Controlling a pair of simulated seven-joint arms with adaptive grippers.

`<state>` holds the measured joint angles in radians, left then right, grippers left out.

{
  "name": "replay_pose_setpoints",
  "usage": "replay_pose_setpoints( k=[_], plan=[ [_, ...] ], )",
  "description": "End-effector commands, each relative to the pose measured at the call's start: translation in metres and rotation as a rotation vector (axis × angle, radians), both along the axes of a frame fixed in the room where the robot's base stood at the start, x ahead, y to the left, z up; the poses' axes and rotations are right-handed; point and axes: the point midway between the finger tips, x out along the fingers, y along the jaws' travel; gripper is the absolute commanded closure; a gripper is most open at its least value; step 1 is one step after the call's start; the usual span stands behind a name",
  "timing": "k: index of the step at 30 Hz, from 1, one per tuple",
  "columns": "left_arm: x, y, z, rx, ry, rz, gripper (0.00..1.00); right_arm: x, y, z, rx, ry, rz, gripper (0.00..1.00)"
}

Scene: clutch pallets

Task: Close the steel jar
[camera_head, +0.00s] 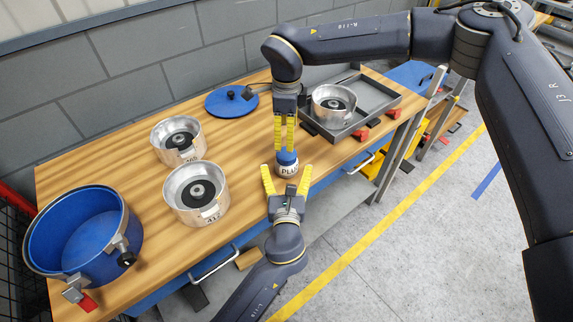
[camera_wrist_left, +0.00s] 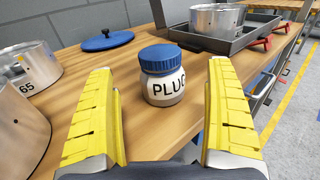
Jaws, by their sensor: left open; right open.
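A small pale jar with a ribbed blue cap and the label PLUG (camera_head: 287,171) stands upright near the table's front edge. It also shows in the left wrist view (camera_wrist_left: 165,88). The blue cap (camera_wrist_left: 160,57) sits on top; I cannot tell how tight it is. My left gripper (camera_head: 287,178) is open at the near side, its yellow fingers spread to either side of the jar, apart from it. My right gripper (camera_head: 285,148) is open, pointing down over the cap in the head view. It does not show in the left wrist view, so its height above the cap is unclear.
A blue lid with a black knob (camera_head: 231,101) lies at the back. Two silver cups (camera_head: 163,137) (camera_head: 186,205) and a large blue-lined pot with clamps (camera_head: 125,220) stand left. A grey tray (camera_head: 378,99) with another silver cup (camera_head: 322,112) stands behind right. Bare wood lies between.

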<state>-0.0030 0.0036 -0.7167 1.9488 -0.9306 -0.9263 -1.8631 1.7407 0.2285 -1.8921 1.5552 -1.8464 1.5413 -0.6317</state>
Motion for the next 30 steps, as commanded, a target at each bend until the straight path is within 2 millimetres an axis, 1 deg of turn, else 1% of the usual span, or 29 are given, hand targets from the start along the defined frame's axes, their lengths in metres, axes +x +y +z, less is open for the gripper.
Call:
replay_pose_setpoints(
  k=[1,6,12,18,28,29,30],
  plan=[
    [0.008,0.0,0.001,0.0,-0.002,0.0,0.13,0.0,0.0,0.0,0.0,0.0,0.0,0.28],
    [0.03,0.0,0.0,0.0,0.0,0.001,0.13,0.0,0.0,0.0,0.0,0.0,0.0,0.28],
    [0.047,-0.001,0.0,0.0,0.0,-0.001,0.13,0.0,0.0,0.0,0.0,0.0,0.0,0.28],
    [0.054,0.0,0.0,-0.001,0.0,-0.001,0.13,0.0,0.0,0.0,0.0,0.0,0.0,0.28],
    [0.055,0.0,0.0,-0.001,0.0,0.0,0.13,0.0,0.0,0.0,0.0,0.0,0.0,0.28],
    [0.055,0.0,0.0,-0.001,0.0,0.0,0.14,0.0,0.0,0.0,0.0,0.0,0.0,0.28],
    [0.055,0.0,0.0,-0.001,0.0,0.0,0.18,0.0,0.0,0.0,0.0,0.0,0.0,0.28]
  ],
)
